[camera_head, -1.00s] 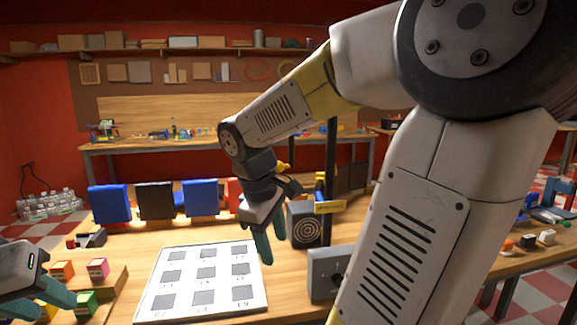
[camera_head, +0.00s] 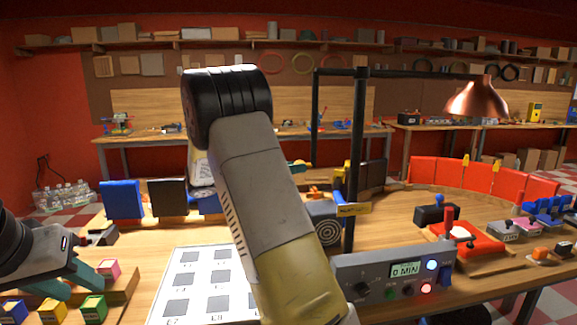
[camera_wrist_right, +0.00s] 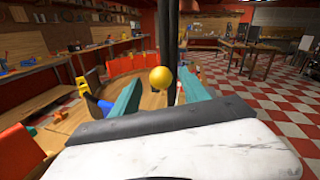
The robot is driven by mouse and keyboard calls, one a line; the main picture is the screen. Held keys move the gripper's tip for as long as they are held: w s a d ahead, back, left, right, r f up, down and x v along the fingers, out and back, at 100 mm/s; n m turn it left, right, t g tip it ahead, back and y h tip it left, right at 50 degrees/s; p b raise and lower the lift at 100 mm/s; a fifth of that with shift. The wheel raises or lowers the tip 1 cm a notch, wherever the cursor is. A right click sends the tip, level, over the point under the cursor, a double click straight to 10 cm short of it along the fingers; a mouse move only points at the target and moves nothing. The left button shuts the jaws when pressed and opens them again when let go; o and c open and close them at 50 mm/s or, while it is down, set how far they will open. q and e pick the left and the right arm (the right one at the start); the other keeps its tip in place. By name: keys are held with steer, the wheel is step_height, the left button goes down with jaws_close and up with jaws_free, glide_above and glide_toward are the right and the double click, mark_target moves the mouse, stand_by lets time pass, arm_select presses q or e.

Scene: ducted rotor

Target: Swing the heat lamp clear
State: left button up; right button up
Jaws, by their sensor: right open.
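The heat lamp's copper shade (camera_head: 477,100) hangs at the right in the head view, from a black arm on an upright black post (camera_head: 356,150). A yellow label plate (camera_head: 355,209) is on the post. In the right wrist view a yellow ball knob (camera_wrist_right: 160,80) shows between the teal fingertips of my right gripper (camera_wrist_right: 160,92), with the black post behind it. My right gripper is open; contact with the knob cannot be told. In the head view my forearm hides most of that gripper. My left gripper (camera_head: 68,280) is open at the lower left, near coloured blocks.
A grey control box (camera_head: 350,285) with a "0 MIN" display stands in front of the post. A white grid sheet (camera_head: 185,255) lies left of my right arm. Red panels (camera_head: 475,175) and a red fixture (camera_head: 468,243) stand at the right, under the lamp side.

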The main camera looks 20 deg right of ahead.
mark_target(309, 164)
steer(key=d, duration=0.5)
steer(key=shift+d, duration=0.35)
jaws_close()
steer(key=shift+a, duration=0.1)
stand_by(1.0)
